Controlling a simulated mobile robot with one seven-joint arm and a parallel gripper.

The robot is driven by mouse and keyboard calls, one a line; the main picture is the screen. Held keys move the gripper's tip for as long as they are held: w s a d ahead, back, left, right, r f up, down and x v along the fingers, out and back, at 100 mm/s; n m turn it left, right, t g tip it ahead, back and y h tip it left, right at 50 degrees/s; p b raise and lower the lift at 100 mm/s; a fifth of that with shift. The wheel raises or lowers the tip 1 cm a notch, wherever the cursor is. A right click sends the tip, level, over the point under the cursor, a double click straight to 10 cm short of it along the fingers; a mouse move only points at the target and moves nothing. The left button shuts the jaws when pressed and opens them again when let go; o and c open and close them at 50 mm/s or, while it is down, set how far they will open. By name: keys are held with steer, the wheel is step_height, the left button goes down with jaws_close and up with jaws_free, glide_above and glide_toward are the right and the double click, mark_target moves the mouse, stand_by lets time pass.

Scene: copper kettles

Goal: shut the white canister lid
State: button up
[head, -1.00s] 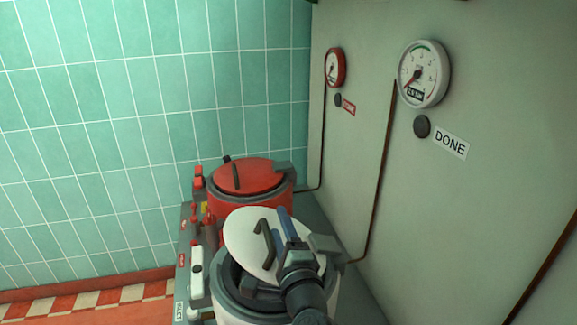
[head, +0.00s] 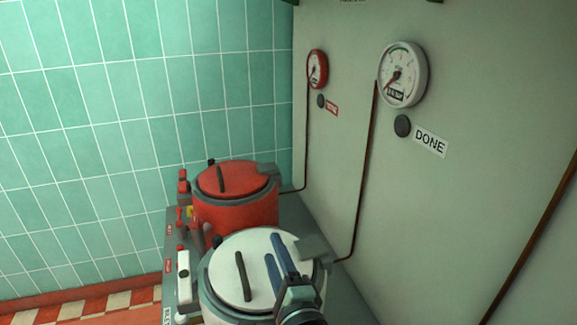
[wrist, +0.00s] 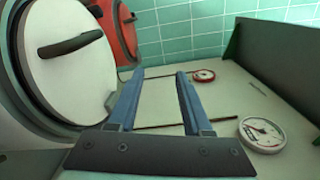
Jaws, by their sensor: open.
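The white canister lid (head: 225,268), a round disc with a dark bar handle (head: 243,276), lies down over the white canister (head: 207,292) and looks level with its grey rim. I cannot tell whether it is fully seated. It also shows at the left of the wrist view (wrist: 75,82). My gripper (head: 274,247) is over the right part of the lid, beside the handle. Its blue fingers are apart, with nothing between them in the wrist view (wrist: 158,75). Whether a finger touches the lid is unclear.
A red canister (head: 238,212) with its lid down stands just behind. White (head: 183,275) and red levers line the left side. The pale panel on the right carries a white gauge (head: 403,75), a red gauge (head: 317,69) and thin pipes.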

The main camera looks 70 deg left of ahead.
steer(key=d, duration=0.7)
steer(key=shift+s+d, duration=0.25)
steer(key=shift+s, duration=0.05)
stand_by(0.5)
steer(key=shift+d, duration=0.1)
steer(key=s+d+b, duration=0.1)
steer(key=d, duration=1.1)
steer(key=shift+d, duration=0.35)
steer(key=shift+s, duration=0.1)
